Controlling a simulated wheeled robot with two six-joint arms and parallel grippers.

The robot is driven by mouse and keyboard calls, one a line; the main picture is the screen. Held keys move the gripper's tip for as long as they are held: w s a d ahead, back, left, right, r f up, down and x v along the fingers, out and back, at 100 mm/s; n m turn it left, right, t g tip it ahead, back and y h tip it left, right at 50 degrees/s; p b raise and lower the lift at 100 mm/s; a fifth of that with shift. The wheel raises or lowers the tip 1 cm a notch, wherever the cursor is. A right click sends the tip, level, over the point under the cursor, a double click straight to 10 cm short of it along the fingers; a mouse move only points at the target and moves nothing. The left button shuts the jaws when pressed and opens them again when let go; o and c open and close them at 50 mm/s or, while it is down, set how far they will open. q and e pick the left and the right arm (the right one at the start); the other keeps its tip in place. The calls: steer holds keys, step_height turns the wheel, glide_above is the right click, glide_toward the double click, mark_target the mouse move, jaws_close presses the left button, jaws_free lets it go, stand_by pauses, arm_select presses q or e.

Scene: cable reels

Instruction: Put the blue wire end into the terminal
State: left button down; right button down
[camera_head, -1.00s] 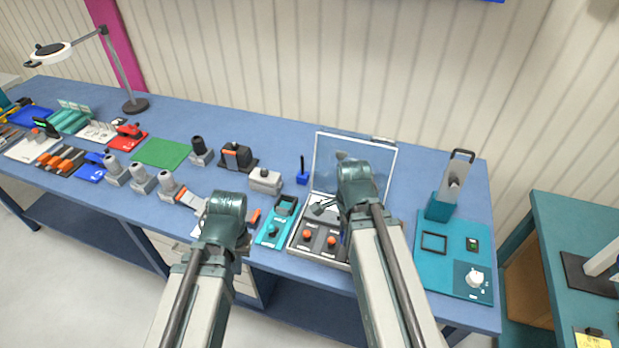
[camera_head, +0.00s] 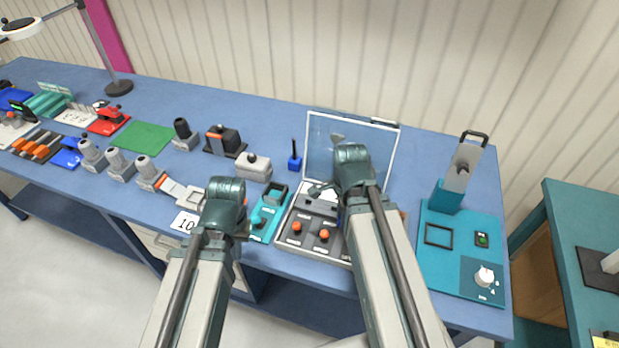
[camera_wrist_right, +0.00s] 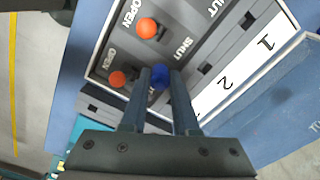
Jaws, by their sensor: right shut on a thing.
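The terminal is a grey box (camera_head: 293,243) with a raised clear lid. The right wrist view shows its panel (camera_wrist_right: 185,35) with orange knobs, OPEN and SHUT marks, small dark slots and a white strip numbered 1 and 2. My right gripper (camera_wrist_right: 160,74) is shut on the blue wire end (camera_wrist_right: 160,77), over the panel near an orange knob. I cannot tell whether the blue end touches the panel. In the head view my right arm hides most of that gripper. My left gripper (camera_head: 242,229) is mostly hidden behind its own wrist, beside a teal fixture.
The teal fixture (camera_head: 262,222) stands left of the terminal. A teal board (camera_head: 460,265) with an upright holder (camera_head: 455,180) is on the right. Grey blocks, a green mat (camera_head: 145,137) and tools fill the left bench. The clear lid (camera_head: 375,158) stands up behind the terminal.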

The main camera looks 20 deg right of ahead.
steer(key=w+a+r+p, duration=0.6)
steer(key=w, duration=0.5)
steer(key=shift+w+a+f+b, duration=0.15)
steer(key=shift+f+b, duration=2.2)
steer(key=shift+b, duration=0.25)
steer(key=shift+f, duration=0.15)
steer(key=shift+f+b, duration=0.65)
steer(key=shift+b, duration=0.15)
steer(key=shift+f, duration=0.1)
steer(key=shift+f+b, duration=0.7)
steer(key=shift+b, duration=0.05)
